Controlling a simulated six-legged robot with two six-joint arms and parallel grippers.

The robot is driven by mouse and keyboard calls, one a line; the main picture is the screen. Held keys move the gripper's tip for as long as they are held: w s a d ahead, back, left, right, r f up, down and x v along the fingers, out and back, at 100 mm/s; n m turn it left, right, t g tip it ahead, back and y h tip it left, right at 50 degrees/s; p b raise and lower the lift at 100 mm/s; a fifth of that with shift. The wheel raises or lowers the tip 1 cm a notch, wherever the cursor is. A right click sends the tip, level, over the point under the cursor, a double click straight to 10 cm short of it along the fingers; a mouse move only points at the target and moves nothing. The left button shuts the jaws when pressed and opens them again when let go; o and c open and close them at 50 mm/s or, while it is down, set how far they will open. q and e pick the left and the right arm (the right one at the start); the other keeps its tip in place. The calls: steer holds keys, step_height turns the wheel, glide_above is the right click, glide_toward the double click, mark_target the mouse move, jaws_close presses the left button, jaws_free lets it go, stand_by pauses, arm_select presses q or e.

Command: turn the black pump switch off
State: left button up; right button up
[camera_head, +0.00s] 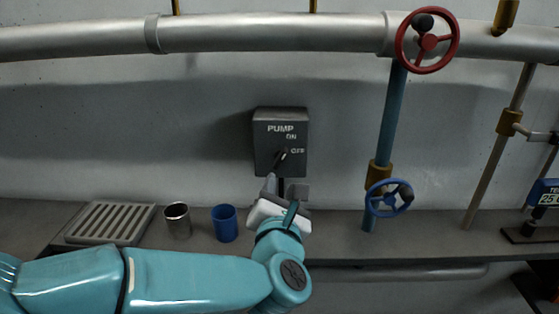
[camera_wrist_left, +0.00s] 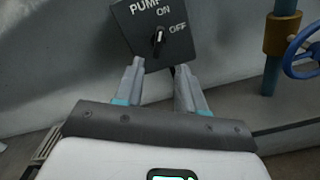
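The black pump switch is a small knob (camera_head: 281,158) on a dark box (camera_head: 264,158) on the wall, marked PUMP, ON and OFF. In the left wrist view the knob (camera_wrist_left: 158,41) shows with its pale mark pointing up toward ON, with OFF to its right. My left gripper (camera_head: 284,187) is just below the box in the head view. In the left wrist view my left gripper (camera_wrist_left: 159,68) has its two fingers apart with nothing between them, below the knob and not around it. My right gripper is not in view.
A blue valve wheel (camera_head: 389,198) stands right of the box, with a red valve wheel (camera_head: 428,41) above. A metal cup (camera_head: 177,221), a blue cup (camera_head: 225,224) and a grate (camera_head: 108,223) are on the ledge (camera_head: 430,247) at left. The wall around the box is clear.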

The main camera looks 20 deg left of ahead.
mark_target(281, 160)
arm_select(q)
steer(key=p+x, duration=0.2)
steer(key=x, duration=0.8)
steer(key=shift+w+a, duration=0.1)
steer(key=shift+w, duration=0.25)
steer(key=shift+s, duration=0.1)
jaws_close()
